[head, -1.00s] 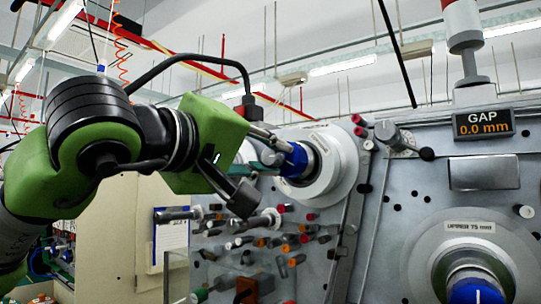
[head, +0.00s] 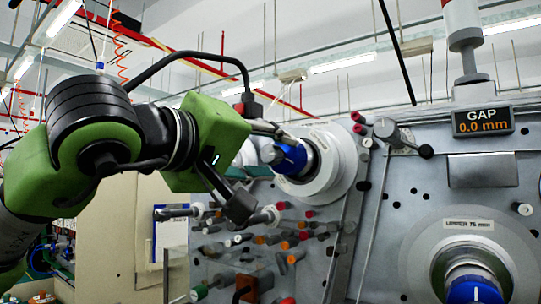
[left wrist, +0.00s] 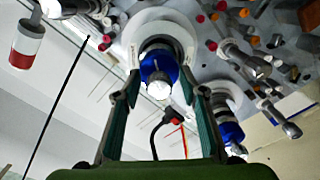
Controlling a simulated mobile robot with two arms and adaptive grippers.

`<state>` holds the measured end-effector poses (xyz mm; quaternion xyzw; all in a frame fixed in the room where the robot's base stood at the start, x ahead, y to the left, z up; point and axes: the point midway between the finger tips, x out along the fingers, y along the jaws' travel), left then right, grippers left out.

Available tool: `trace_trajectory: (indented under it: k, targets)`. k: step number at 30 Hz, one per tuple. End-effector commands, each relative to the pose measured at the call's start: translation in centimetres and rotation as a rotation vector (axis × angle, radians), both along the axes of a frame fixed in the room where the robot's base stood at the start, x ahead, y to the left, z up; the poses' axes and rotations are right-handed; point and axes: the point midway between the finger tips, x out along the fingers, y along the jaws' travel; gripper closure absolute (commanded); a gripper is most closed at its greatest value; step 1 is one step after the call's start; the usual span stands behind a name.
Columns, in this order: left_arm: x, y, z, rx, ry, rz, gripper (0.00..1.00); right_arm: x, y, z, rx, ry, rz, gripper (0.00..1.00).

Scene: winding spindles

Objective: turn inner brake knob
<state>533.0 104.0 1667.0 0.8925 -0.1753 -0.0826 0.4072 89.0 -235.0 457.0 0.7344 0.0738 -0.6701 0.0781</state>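A blue knob (head: 291,158) with a pale round tip (head: 271,152) sticks out from the light disc (head: 337,160) of the upper-left spindle. My left gripper (head: 260,170) is open and empty in front of it, one finger above and one below. In the left wrist view, a blue knob (left wrist: 158,66) with a white tip (left wrist: 158,89) lies between the spread fingers of my gripper (left wrist: 168,85). I see gaps beside the knob; contact is not visible. My right gripper is not in view.
Another spindle with a blue knob (head: 474,290) sits at the lower right under a GAP display (head: 483,122) reading 0.0 mm. Several short pegs and rods (head: 292,257) stick out of the panel below the gripper. A red-and-white lamp (head: 463,40) stands above.

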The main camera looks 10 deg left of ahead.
Motion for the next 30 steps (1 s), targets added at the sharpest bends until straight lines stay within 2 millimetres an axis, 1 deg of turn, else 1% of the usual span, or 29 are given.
trace_trajectory:
  k: [5, 8, 11, 18, 21, 25, 30]
  targets:
    - [-0.1, 0.1, 0.2, -0.002, -0.003, 0.001, 0.62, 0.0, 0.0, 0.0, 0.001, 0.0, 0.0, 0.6]
    - [-0.8, 0.4, 0.3, -0.003, -0.005, 0.001, 0.62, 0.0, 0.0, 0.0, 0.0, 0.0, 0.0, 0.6]
    - [-2.2, 1.0, 0.2, -0.002, -0.005, 0.0, 0.62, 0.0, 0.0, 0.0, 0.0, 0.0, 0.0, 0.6]
    - [-7.0, 2.9, 0.2, -0.002, -0.006, 0.001, 0.62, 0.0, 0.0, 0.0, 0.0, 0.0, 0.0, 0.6]
    - [-8.7, 3.6, 0.2, -0.001, -0.006, 0.001, 0.62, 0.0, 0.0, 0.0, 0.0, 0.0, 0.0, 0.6]
    - [-10.3, 4.3, 0.1, -0.001, -0.003, 0.001, 0.62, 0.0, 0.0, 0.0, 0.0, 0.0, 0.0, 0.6]
    - [-11.1, 4.6, 0.1, -0.001, -0.001, 0.0, 0.62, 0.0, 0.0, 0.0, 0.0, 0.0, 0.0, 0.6]
